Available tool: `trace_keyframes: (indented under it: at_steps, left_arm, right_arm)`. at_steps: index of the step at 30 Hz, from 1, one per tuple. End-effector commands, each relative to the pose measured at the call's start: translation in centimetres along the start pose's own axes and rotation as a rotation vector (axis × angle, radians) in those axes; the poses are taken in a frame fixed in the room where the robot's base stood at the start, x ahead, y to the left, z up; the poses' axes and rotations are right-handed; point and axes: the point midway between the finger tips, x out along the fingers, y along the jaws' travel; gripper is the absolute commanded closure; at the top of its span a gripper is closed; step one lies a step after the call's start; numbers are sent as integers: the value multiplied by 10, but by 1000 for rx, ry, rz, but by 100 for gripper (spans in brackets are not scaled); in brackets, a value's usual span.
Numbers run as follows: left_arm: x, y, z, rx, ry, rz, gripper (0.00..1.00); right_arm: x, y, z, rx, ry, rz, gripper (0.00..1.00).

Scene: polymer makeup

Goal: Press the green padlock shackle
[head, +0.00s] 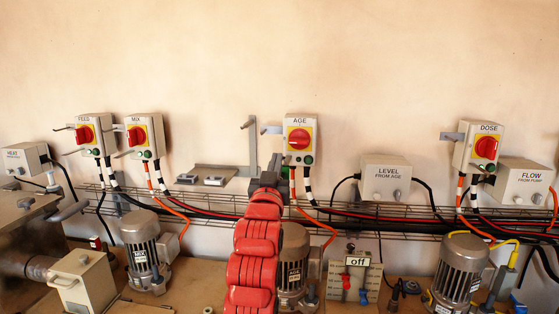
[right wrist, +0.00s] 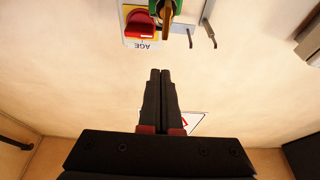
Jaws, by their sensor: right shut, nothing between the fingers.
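The green padlock (right wrist: 181,5) is at the top edge of the right wrist view, on the AGE switch box, with a brass-brown piece (right wrist: 167,10) in front of it. Its upper part is cut off by the frame. In the head view a small green patch (head: 284,173) shows below the AGE box, largely hidden by my arm. My right gripper (right wrist: 160,72) is shut and empty, its fingertips pointing toward the box and apart from the padlock. In the head view the right gripper (head: 271,168) is dark and foreshortened, just left of and below the box. My left gripper is not in view.
The AGE box (head: 300,135) has a red knob (head: 299,139) on a yellow plate. A metal bracket (head: 251,140) stands out from the wall to its left. Cables and a wire tray (head: 370,212) run below. Motors (head: 292,265) stand on the bench. The upper wall is clear.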

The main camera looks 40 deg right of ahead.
Motion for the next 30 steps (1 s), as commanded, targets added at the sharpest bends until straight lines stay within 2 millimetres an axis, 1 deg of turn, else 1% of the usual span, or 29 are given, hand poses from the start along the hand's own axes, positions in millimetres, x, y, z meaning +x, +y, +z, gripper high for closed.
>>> trace_keyframes:
  at_steps: [1, 3, 7, 26, 28, 29, 30]
  left_arm:
    - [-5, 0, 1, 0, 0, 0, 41]
    - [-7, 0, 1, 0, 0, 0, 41]
    - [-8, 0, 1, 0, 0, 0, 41]
    - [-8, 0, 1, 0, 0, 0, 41]
    - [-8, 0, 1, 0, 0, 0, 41]
    - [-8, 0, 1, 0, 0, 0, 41]
    - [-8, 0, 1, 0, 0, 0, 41]
  right_arm:
    - [-9, 0, 2, 0, 2, -1, 100]
    - [-17, 0, 2, -2, 1, 1, 100]
    - [-25, 0, 1, -2, 0, 0, 100]
    - [-26, 0, 0, -3, 1, -1, 100]
    - [-27, -7, 2, -12, 14, -15, 100]
    - [-28, -13, 4, -20, 24, -27, 100]
    - [-30, -24, 6, -33, 49, -50, 100]
